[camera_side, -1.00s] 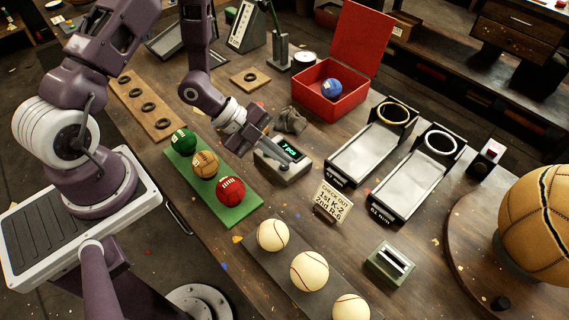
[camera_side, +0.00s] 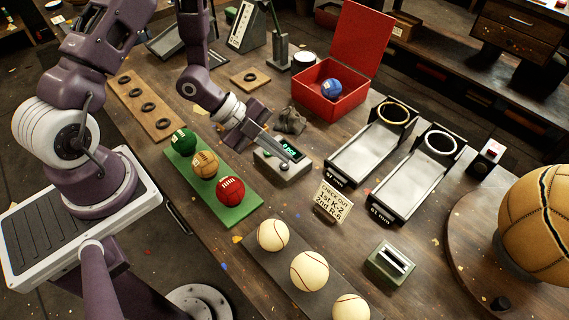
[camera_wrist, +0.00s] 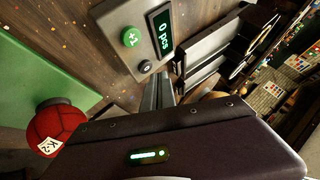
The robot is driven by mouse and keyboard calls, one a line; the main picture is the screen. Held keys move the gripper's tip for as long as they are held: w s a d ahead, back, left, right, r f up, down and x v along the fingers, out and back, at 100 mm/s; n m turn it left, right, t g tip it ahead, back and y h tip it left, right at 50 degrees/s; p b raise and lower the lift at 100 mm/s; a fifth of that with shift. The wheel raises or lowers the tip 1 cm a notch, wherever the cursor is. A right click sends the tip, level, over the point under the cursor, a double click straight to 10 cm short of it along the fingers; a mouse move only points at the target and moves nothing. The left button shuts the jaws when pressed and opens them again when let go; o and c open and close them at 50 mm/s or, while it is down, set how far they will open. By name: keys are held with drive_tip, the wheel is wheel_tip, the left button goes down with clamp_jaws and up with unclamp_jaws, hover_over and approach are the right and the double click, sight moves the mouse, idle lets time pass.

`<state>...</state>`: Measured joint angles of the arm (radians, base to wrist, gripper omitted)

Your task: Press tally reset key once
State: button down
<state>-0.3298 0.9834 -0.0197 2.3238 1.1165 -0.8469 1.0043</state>
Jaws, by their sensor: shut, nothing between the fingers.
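The tally counter (camera_side: 292,172) is a small grey box on the bench. In the wrist view its display (camera_wrist: 163,30) reads "0 pcs". A green "+1" key (camera_wrist: 130,37) and a smaller dark round key with a light symbol, the reset key (camera_wrist: 146,67), sit beside the display. My gripper (camera_side: 283,156) is shut and empty, its fingers slanting down to the counter. In the wrist view the fingertips (camera_wrist: 160,78) are close beside the reset key, which shows fully. I cannot tell whether they touch the box.
A green tray (camera_side: 243,207) with three coloured balls lies left of the counter. Two metal chutes (camera_side: 362,153) stand to its right. A red box (camera_side: 325,103) holding a blue ball is behind. A sign (camera_side: 332,201) stands in front.

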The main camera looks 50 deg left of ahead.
sight(280, 164)
drive_tip(key=shift+r, duration=2.5)
drive_tip(key=w+a+r+n+t+y, duration=0.2)
drive_tip(key=w+a+r+n+y, duration=0.15)
drive_tip(key=a+r+y, duration=0.35)
drive_tip(key=s+a+r+n+y, duration=0.25)
drive_tip(key=s+r+n, duration=0.35)
drive_tip(key=r+n, duration=0.3)
drive_tip(key=s+d+r+n+g+h, duration=0.1)
drive_tip(key=s+d+r+n, duration=0.2)
drive_tip(key=s, duration=0.5)
drive_tip(key=s+d+r+n+h, duration=0.1)
drive_tip(key=s+d+r+n, duration=0.2)
drive_tip(key=s, duration=0.5)
drive_tip(key=shift+s+r+n+g, duration=0.15)
drive_tip(key=shift+r+n+g, duration=0.2)
drive_tip(key=shift+n, duration=0.3)
